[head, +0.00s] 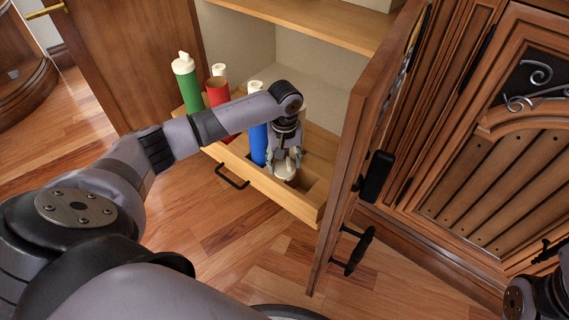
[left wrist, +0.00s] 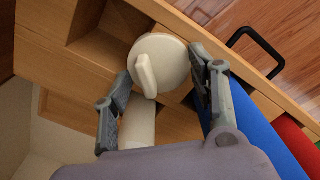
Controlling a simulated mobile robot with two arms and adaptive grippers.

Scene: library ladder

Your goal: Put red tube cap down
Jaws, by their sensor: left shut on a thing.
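My left gripper (head: 284,160) is shut on the round white cap (head: 286,172), low over the right end of the open wooden drawer (head: 262,181). In the left wrist view the cap (left wrist: 171,60) shows its raised fin, between the fingers of the gripper (left wrist: 158,98). I cannot tell whether the cap touches the drawer. The red tube (head: 217,97) stands in the drawer with its top uncapped. The blue tube (head: 257,144) stands close to the left of my gripper. My right gripper is not seen.
A green tube (head: 186,84) with a white cap stands at the drawer's left end. A white tube (left wrist: 138,122) is beside the cap in the left wrist view. The open cabinet door (head: 352,150) stands close on the right. A shelf (head: 300,20) is above.

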